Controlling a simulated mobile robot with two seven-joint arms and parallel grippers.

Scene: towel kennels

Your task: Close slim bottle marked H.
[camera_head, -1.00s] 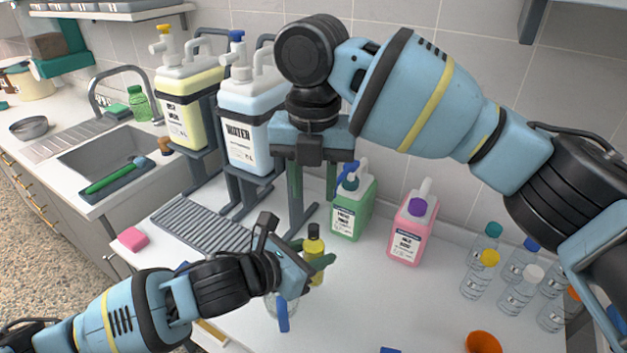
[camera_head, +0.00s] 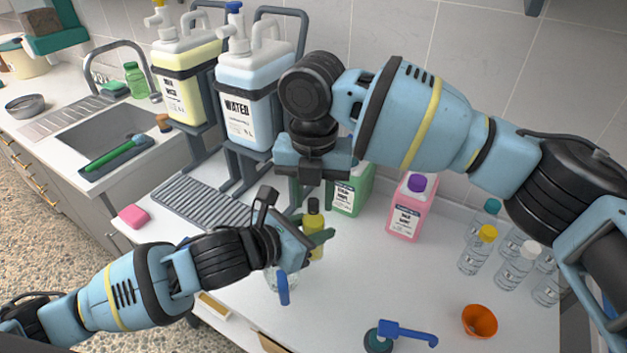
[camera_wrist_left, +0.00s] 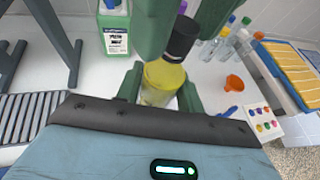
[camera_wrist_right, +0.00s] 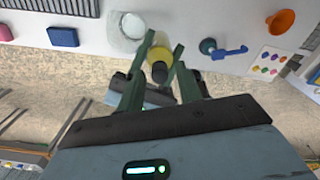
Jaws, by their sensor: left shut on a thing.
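The slim bottle (camera_head: 316,246) holds yellow liquid and has a black cap (camera_head: 313,207) on top. It stands upright on the white counter; no letter H is legible. My left gripper (camera_wrist_left: 160,90) is shut around its yellow body, which shows between the green fingers in the left wrist view. My right gripper (camera_wrist_right: 166,50) is open and points down above the bottle. In the right wrist view the black cap (camera_wrist_right: 160,72) appears between its fingers, with no clear contact. In the left wrist view a right finger partly overlaps the cap (camera_wrist_left: 183,38).
Green (camera_head: 352,195) and pink (camera_head: 405,212) jugs stand behind the bottle. Several clear bottles (camera_head: 474,253) stand at right. An orange funnel (camera_head: 479,321) and a blue-handled pump head (camera_head: 405,332) lie in front. Large dispensers (camera_head: 250,105) stand at back left.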

